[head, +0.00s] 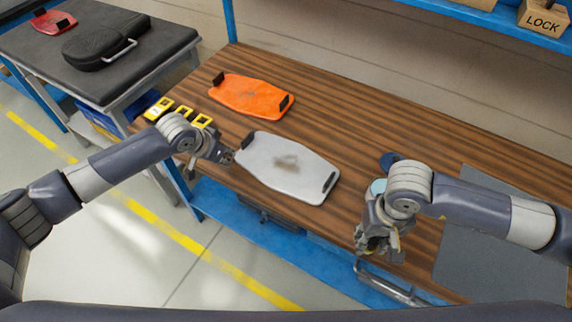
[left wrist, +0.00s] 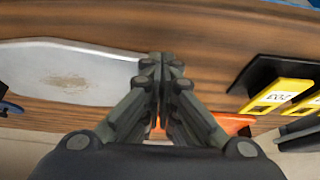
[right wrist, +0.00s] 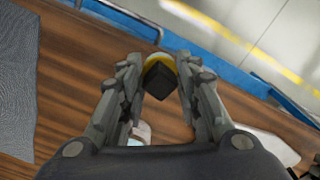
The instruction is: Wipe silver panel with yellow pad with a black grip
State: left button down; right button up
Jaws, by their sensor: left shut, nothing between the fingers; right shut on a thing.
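The silver panel (head: 300,181) lies flat on the wooden bench with a brown smudge (head: 287,161) near its middle. A black handle (head: 330,182) stands at its right end. My left gripper (head: 228,157) is shut and empty at the panel's left end; whether it touches is unclear. The panel also shows in the left wrist view (left wrist: 60,72), its near end partly hidden by the shut fingers (left wrist: 165,62). My right gripper (head: 377,247) is over the bench's front edge area, right of the panel. It is shut on the yellow pad (right wrist: 186,62) by its black grip (right wrist: 158,80).
An orange panel (head: 250,97) with black handles lies behind the silver one. Yellow-labelled items (head: 183,113) stand at the bench's left end. A grey mat (head: 490,255) covers the right side. A black case (head: 98,45) rests on another table.

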pick_arm(q)
jog(key=shift+f+b, duration=0.6)
jog(key=shift+f, duration=0.7)
pick_arm(e)
jog(key=shift+f, duration=0.65)
